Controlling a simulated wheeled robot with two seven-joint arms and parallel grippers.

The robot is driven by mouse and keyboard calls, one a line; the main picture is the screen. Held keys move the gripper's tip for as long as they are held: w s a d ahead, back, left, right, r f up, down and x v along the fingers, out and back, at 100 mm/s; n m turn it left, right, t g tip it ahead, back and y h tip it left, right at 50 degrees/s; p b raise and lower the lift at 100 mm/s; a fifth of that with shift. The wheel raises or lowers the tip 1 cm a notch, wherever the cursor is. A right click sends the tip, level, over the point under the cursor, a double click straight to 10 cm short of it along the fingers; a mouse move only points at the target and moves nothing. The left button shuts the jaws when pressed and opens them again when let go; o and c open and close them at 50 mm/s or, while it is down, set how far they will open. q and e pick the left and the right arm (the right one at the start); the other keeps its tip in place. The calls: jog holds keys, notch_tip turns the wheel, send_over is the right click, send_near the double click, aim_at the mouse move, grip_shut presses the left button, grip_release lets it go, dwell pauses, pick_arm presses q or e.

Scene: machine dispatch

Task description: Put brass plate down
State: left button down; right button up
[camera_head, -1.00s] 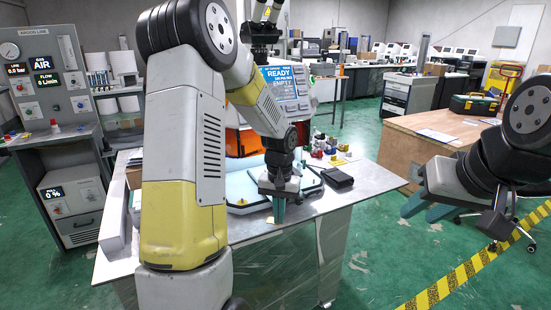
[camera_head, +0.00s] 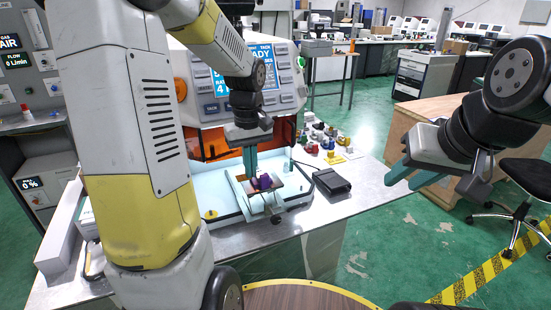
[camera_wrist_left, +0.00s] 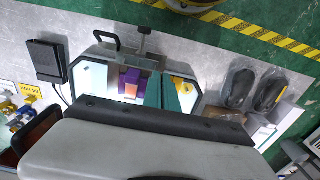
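My left gripper (camera_head: 251,172) points down over the pale tray (camera_head: 225,209) on the bench, its teal fingers close above a purple part (camera_head: 263,182). A brownish flat piece (camera_head: 266,196), possibly the brass plate, lies under the purple part in a small fixture; I cannot be sure which piece it is. The left wrist view shows the purple part (camera_wrist_left: 131,76) and a teal finger (camera_wrist_left: 172,96) beside it; the gripper body hides the rest. Whether the left fingers hold anything cannot be told. My right gripper (camera_head: 397,181) is open and empty, in the air right of the bench.
A machine with a lit screen (camera_head: 262,69) and orange window stands behind the tray. A black box (camera_head: 332,181) and several small coloured parts (camera_head: 322,135) lie to the right. A wooden bench (camera_head: 425,120) and a black stool (camera_head: 525,175) stand further right.

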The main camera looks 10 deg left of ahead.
pick_arm(q)
jog(key=w, duration=0.3)
jog(key=w+d, duration=0.1)
jog(key=w, duration=0.1)
jog(key=w+d, duration=0.1)
jog(key=w, duration=0.2)
jog(key=shift+w+d+f, duration=0.1)
jog(key=shift+w+f, duration=0.2)
jog(key=shift+f, duration=0.1)
jog(key=shift+w+f, duration=0.1)
jog(key=shift+f, duration=1.65)
jog(key=shift+f, duration=0.2)
jog(key=c, duration=1.7)
grip_release()
